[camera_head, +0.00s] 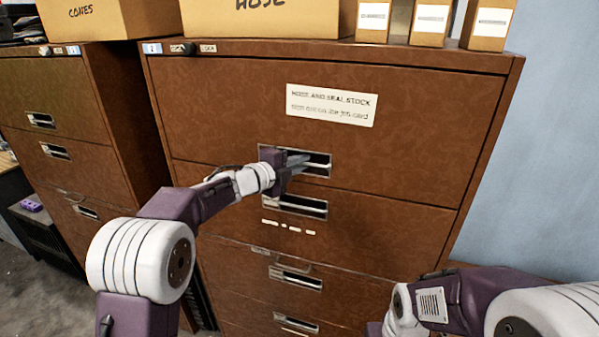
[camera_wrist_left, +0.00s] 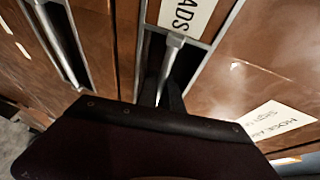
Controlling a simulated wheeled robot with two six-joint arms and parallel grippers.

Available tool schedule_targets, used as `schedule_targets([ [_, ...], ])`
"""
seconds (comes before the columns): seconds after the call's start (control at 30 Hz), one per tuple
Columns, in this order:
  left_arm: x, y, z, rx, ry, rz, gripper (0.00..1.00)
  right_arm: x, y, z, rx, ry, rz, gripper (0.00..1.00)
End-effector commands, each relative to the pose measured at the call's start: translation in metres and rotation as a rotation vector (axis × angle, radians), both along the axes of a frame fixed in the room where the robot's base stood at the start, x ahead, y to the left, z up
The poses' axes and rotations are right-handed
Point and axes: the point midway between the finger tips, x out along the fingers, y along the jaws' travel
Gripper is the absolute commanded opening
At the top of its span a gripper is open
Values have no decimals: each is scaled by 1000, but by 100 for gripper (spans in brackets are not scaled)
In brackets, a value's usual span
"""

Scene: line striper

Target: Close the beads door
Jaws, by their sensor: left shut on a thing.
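The beads door appears to be the wide brown top front (camera_head: 230,110) of the middle cabinet; it looks about flush with the cabinet in the head view, though a small gap could not be told. A white label ending in "ADS" (camera_wrist_left: 187,17) shows in the left wrist view beside the recessed handle. My left gripper (camera_head: 298,164) reaches the door's recessed metal handle (camera_head: 321,171). Its dark fingers (camera_wrist_left: 168,97) are shut on the light handle bar (camera_wrist_left: 173,50). My right arm is at the lower right, apart from the door; its gripper is out of view.
Lower drawers with recessed handles (camera_head: 295,205) sit below. A second brown cabinet (camera_head: 45,95) stands at the left. Cardboard boxes (camera_head: 265,20) and upright cartons (camera_head: 431,22) stand on top. A blue wall (camera_head: 550,150) is at the right.

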Motion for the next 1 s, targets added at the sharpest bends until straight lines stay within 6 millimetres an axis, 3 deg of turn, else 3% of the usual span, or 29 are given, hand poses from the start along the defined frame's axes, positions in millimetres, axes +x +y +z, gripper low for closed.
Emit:
schedule_targets([
  [0.17,1,1,1,0,3,4,0,0,0,3,0,-1,0,56],
  [0.2,1,1,1,0,3,4,18,0,0,3,0,-1,0,56],
  [0.57,-2,4,1,0,3,4,19,0,0,0,0,-1,0,56],
  [1.0,-62,56,14,1,3,5,19,0,0,-23,0,-1,0,56],
])
